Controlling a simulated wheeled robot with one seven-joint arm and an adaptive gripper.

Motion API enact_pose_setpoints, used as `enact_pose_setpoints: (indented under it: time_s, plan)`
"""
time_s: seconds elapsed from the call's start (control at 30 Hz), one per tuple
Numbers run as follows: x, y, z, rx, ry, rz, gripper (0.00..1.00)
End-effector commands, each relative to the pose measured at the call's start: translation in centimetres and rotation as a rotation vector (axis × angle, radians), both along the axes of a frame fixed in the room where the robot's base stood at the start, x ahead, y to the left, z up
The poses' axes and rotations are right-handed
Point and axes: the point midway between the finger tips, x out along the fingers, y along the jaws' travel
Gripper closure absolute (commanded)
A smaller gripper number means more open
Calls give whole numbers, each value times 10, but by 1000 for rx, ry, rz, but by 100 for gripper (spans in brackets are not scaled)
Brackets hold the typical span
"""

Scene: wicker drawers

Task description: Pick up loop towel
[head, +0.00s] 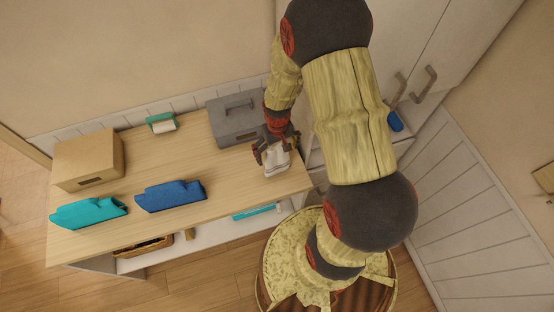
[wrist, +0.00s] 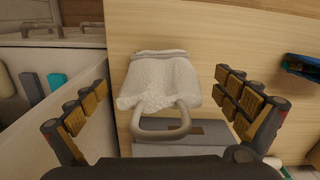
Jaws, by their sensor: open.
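The loop towel (wrist: 160,82) is white and textured, with a grey-beige loop handle at its near end in the wrist view. It lies on the wooden tabletop (wrist: 225,40). In the head view the towel (head: 277,163) is near the table's right end, partly hidden by my gripper (head: 276,148). My gripper also shows in the wrist view (wrist: 165,115), its two padded fingers spread wide on either side of the towel. The gripper is open, and I see no contact with the towel.
A grey box with a handle (head: 233,122) stands close behind the towel. A cardboard box (head: 88,160), a teal item (head: 90,212), a blue item (head: 170,196) and a green-and-white item (head: 161,123) are farther left. A white cabinet (head: 440,40) stands at the right. The table's middle is clear.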

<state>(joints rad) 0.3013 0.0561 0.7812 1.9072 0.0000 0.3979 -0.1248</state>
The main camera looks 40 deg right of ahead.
Motion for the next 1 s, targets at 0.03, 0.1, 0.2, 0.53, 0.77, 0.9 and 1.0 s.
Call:
enact_pose_setpoints:
  time_s: [0.03, 0.1, 0.2, 0.53, 0.77, 0.9, 1.0]
  plan:
    - [0, 0, -7, 1, 3, 0, 0]
    - [1, 0, -14, 0, 0, 0, 0]
    - [1, 0, -19, 0, 0, 0, 0]
    - [1, 0, -19, 0, -1, 0, 7]
    - [1, 0, -19, 0, -1, 0, 20]
    - [1, 0, -19, 0, -1, 0, 28]
    - [1, 0, -19, 0, -1, 0, 34]
